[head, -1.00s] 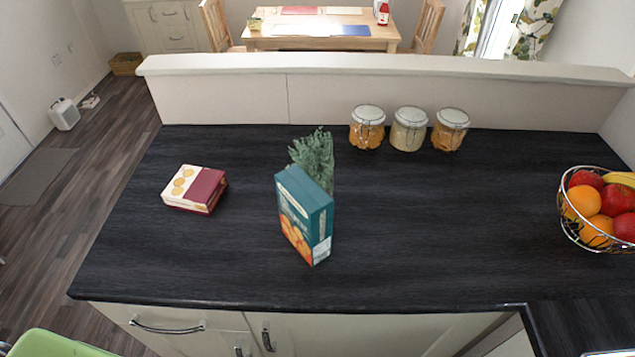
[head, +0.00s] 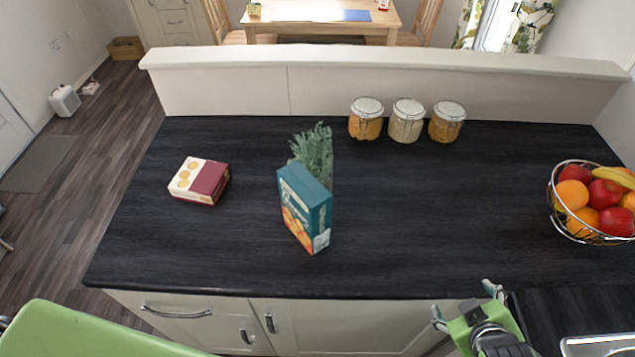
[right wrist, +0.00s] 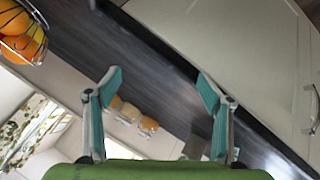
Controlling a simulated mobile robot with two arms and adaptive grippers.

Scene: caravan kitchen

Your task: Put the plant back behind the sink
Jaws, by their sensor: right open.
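The plant (head: 314,149) is a grey-green leafy bunch on the dark counter (head: 420,220). It stands behind a teal box (head: 305,208) with orange fruit pictures, which hides its lower part and any pot. My right gripper (head: 466,302) is open and empty at the counter's front edge, right of the plant and nearer to me. Its two spread fingers also show in the right wrist view (right wrist: 160,90). My left gripper is not in view. Only the sink's metal edge (head: 598,343) shows at the lower right.
A red and cream box (head: 200,181) lies left of the plant. Several lidded jars, such as the white one (head: 406,121), stand at the back by the low wall (head: 420,85). A wire fruit bowl (head: 554,205) stands at the right. The counter's middle right is clear.

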